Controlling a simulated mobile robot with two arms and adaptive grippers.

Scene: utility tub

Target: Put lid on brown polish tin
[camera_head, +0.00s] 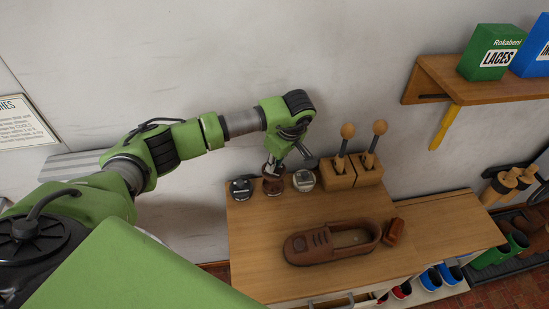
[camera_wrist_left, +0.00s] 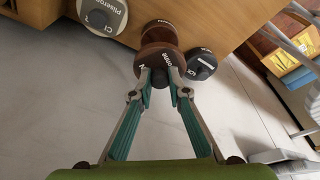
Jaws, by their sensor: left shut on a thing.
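My left gripper (camera_head: 276,160) is shut on the dark knob of the brown lid (camera_head: 273,169). In the left wrist view, its fingertips (camera_wrist_left: 160,76) pinch that knob, and the lid (camera_wrist_left: 155,59) carries light lettering. The brown polish tin (camera_head: 273,187) stands near the back edge of the wooden bench, directly under the lid. In the left wrist view the tin (camera_wrist_left: 158,30) shows just behind the lid, closely lined up with it. I cannot tell whether lid and tin touch. My right gripper is not in view.
A black tin (camera_head: 241,189) stands left of the brown tin, a pale-topped tin (camera_head: 304,181) right. A wooden block (camera_head: 352,173) with two upright-handled tools stands farther right. A brown shoe (camera_head: 330,242) and small brown block (camera_head: 394,232) lie in front. The bench's left front is clear.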

